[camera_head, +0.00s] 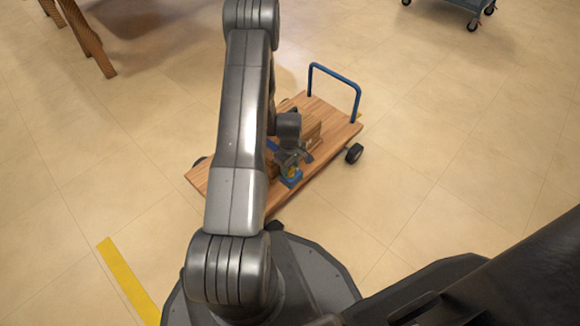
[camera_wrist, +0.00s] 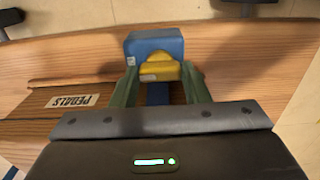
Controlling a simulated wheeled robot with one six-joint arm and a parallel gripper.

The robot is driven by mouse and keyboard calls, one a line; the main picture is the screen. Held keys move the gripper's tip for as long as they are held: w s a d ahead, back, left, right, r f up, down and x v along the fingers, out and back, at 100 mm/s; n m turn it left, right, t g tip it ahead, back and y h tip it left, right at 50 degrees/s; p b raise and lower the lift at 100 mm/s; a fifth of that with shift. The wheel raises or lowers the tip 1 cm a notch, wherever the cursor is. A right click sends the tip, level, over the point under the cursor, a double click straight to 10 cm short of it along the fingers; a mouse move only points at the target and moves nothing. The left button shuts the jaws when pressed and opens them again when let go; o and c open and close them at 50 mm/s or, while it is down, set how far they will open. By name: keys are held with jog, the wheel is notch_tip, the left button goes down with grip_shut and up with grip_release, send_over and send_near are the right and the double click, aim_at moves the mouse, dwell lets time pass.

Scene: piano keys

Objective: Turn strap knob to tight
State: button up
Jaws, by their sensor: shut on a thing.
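The strap knob (camera_wrist: 160,70) is yellow and sits on a blue block (camera_wrist: 150,42) on a wooden cart. In the wrist view my gripper (camera_wrist: 158,78) has its two greenish fingers on either side of the knob, shut on it. The knob's pointer and any tight mark cannot be made out. A blue strap (camera_wrist: 157,94) runs from the block toward my gripper's body.
The wooden cart (camera_head: 215,186) has a blue handle (camera_head: 337,76) at its far end and black wheels. A wooden box with a PEDALS label (camera_wrist: 72,101) lies beside my gripper. A yellow floor stripe (camera_head: 127,279) is at lower left. Open floor lies to the right.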

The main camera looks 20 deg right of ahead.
aim_at(290, 169)
jog(key=o, duration=1)
notch_tip(290, 169, up, 14)
jog(key=p, duration=0.5)
jog(key=shift+f, duration=0.1)
notch_tip(290, 169, down, 14)
jog(key=b, duration=0.5)
